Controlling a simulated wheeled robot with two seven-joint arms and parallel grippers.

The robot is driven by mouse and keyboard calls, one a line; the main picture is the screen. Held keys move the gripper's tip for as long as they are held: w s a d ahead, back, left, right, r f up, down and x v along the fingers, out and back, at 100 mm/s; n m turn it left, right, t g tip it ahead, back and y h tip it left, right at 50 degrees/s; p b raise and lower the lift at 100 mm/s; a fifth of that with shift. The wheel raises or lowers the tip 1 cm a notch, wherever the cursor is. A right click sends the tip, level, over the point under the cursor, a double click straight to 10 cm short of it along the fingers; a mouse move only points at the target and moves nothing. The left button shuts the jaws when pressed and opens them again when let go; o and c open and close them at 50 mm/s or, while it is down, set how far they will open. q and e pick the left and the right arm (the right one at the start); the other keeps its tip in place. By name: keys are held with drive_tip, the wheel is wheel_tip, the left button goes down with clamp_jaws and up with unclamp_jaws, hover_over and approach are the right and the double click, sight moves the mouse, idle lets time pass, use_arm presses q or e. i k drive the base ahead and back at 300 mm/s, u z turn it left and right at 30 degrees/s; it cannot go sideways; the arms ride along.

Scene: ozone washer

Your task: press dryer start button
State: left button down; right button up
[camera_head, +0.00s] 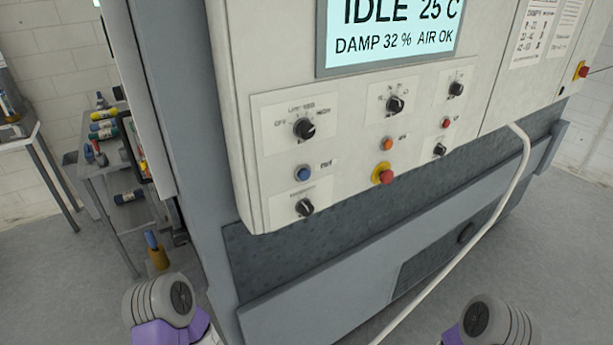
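A light grey control panel (350,195) fills the middle of the view. Its screen (393,33) reads IDLE, 25 C, DAMP 32 %, AIR OK. Below it are a blue button (303,173), an orange button (387,143) and a small red button (446,123). Their labels are too small to read, so I cannot tell which is the dryer start button. Nothing touches the buttons. Links of my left arm (166,303) and my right arm (490,321) show at the bottom edge, apart from the panel. Neither gripper is in view.
A red mushroom button on yellow (384,174) sits just below the orange one. Several black knobs, such as the large one (305,128), surround the buttons. A pale hose (463,262) runs down at the right. A cart (122,215) with bottles stands left.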

sight(305, 174)
drive_tip(key=k, duration=0.5)
drive_tip(key=z, duration=1)
drive_tip(key=i, duration=0.95)
drive_tip(key=u, duration=2.2)
